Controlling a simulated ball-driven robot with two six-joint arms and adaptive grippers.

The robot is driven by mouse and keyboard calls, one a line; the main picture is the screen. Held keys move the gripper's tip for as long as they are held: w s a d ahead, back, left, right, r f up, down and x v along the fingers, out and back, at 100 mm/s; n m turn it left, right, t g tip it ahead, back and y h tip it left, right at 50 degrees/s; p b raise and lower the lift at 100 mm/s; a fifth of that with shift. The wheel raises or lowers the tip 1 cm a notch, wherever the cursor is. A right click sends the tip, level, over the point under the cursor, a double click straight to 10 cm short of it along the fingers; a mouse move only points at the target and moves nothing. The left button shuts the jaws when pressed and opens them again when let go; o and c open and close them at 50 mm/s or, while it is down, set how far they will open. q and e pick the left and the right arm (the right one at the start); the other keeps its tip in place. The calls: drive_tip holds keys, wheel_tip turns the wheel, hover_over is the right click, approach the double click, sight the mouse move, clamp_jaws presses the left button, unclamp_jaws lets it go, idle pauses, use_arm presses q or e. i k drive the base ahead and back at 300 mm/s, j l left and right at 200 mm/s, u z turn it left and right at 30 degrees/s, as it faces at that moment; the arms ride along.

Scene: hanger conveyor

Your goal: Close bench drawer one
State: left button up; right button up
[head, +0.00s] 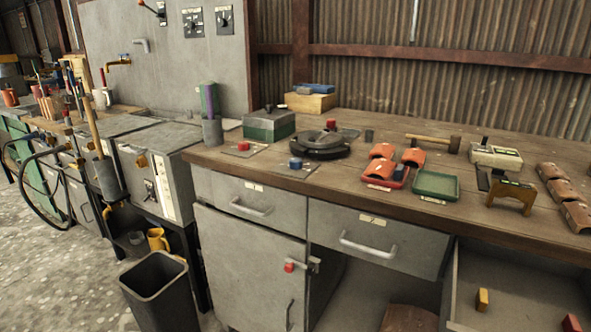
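The wooden-topped bench (330,185) has a grey drawer (245,200) at the left with a bar handle and a small pale label; its front looks flush. A second grey drawer (375,240), also with a bar handle and label, sits to its right and also looks shut. The label numbers are too small to read surely. At the lower right an open drawer-like box (450,285) shows its inside, with a yellow block (482,300) and a red block (571,324) in it; its front is cut off by the frame. Neither gripper is in view.
Below the left drawer is a cupboard door (250,265) with a red-knobbed latch. A black bin (160,290) stands on the floor at the left. Tools, trays and orange blocks cover the bench top. The concrete floor (60,270) is clear at lower left.

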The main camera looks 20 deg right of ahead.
sight(527, 293)
drive_tip(key=z, duration=0.45)
drive_tip(key=l+z, duration=0.1)
drive_tip(key=z, duration=0.75)
drive_tip(key=i+z, duration=0.1)
drive_tip(key=z, duration=0.75)
drive_tip(key=i+l, duration=0.05)
